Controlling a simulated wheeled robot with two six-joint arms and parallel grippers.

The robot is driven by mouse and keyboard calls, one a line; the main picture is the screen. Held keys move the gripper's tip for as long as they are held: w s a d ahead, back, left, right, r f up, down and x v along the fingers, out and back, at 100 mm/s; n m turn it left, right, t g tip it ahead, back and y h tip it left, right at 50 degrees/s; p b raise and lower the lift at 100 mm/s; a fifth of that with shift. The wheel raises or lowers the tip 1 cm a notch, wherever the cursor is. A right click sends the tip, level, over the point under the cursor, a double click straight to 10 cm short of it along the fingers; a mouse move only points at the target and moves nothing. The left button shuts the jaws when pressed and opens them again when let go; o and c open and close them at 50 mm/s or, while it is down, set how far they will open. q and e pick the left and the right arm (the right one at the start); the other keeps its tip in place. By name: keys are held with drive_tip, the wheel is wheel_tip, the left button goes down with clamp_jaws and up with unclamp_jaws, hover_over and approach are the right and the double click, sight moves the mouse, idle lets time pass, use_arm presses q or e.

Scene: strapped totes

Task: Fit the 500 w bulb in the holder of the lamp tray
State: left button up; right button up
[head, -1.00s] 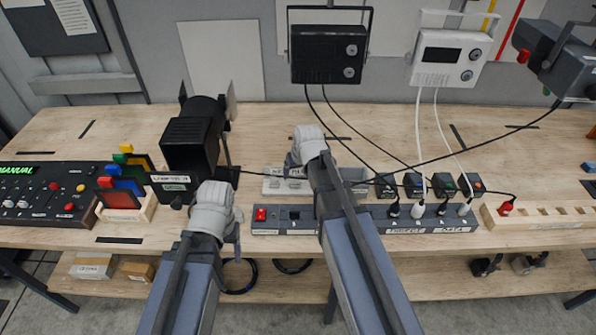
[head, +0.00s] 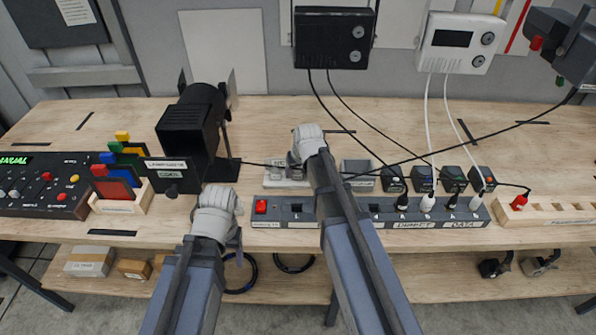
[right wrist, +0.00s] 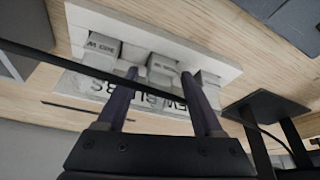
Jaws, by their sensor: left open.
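A black stage lamp (head: 190,125) with open flaps stands on the bench left of centre. A white label on its front (head: 166,164) seems to begin "LAMP"; a dark piece with a small label is below it. The white bulb tray (head: 272,183) is partly hidden by my right arm. In the right wrist view, the tray (right wrist: 215,62) holds grey blocks (right wrist: 162,66) with partly readable labels. My right gripper (right wrist: 159,75) has its fingers apart near the blocks, apparently empty. My left gripper (head: 236,241) is open near the bench's front edge. I cannot make out which bulb is 500 W.
A power strip (head: 290,222) with plugs runs along the front edge. A control desk (head: 40,187) and coloured cards (head: 112,188) are at left. Black (head: 330,40) and white (head: 460,45) boxes hang behind, cables crossing the bench. The back left bench is clear.

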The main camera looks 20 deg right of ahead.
clamp_jaws()
drive_tip(key=shift+c, duration=2.4)
unclamp_jaws()
clamp_jaws()
drive_tip(key=shift+r, duration=0.1)
drive_tip(key=shift+r+p, duration=1.95)
drive_tip(key=shift+p, duration=0.05)
